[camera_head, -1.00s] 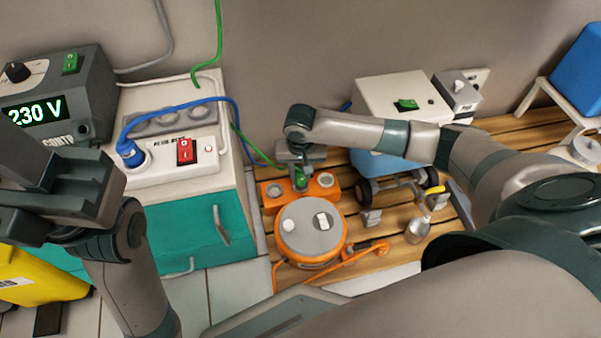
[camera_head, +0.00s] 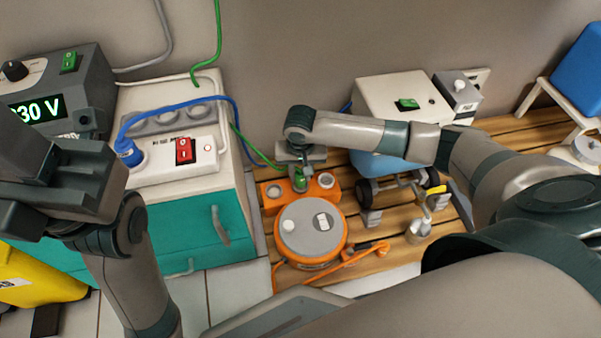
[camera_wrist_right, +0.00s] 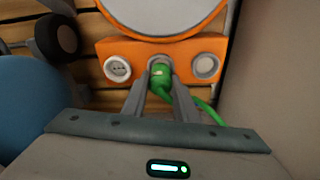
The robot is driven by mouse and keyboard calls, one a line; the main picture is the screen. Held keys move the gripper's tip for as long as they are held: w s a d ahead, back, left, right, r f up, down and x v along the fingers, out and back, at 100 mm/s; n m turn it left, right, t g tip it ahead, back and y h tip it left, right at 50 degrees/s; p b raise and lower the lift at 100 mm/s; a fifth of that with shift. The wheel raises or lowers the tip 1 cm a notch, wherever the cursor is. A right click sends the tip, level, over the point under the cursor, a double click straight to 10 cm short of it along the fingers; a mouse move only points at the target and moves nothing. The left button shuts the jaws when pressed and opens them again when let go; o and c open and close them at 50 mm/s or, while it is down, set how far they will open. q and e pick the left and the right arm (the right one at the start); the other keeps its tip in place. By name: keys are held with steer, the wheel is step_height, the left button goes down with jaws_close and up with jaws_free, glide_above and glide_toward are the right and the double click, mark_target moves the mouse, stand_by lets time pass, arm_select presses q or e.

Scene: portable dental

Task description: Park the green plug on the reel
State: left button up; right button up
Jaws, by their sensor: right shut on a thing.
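The green plug (camera_wrist_right: 161,80) is between the fingers of my right gripper (camera_wrist_right: 161,78) in the right wrist view, with its green cable trailing to the right. It sits at the middle of the reel's orange socket block (camera_wrist_right: 128,46), between two round sockets. In the head view the plug (camera_head: 299,180) shows under my right gripper (camera_head: 300,174), at the back of the orange reel (camera_head: 311,234). The fingers hide how deep the plug sits. My left gripper (camera_head: 62,185) is at the left of the head view, away from the reel; its fingertips are not clear.
A white power strip (camera_head: 180,160) with a blue plug stands on the teal cabinet (camera_head: 190,230) left of the reel. A wheeled unit with a cream box (camera_head: 400,100) stands to the right. A metal cup (camera_head: 418,230) is on the slatted floor. The wall is close behind.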

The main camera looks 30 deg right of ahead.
steer(key=shift+f, duration=0.9)
stand_by(0.7)
steer(key=o, duration=1.1)
steer(key=shift+o, duration=0.2)
steer(key=shift+r, duration=0.1)
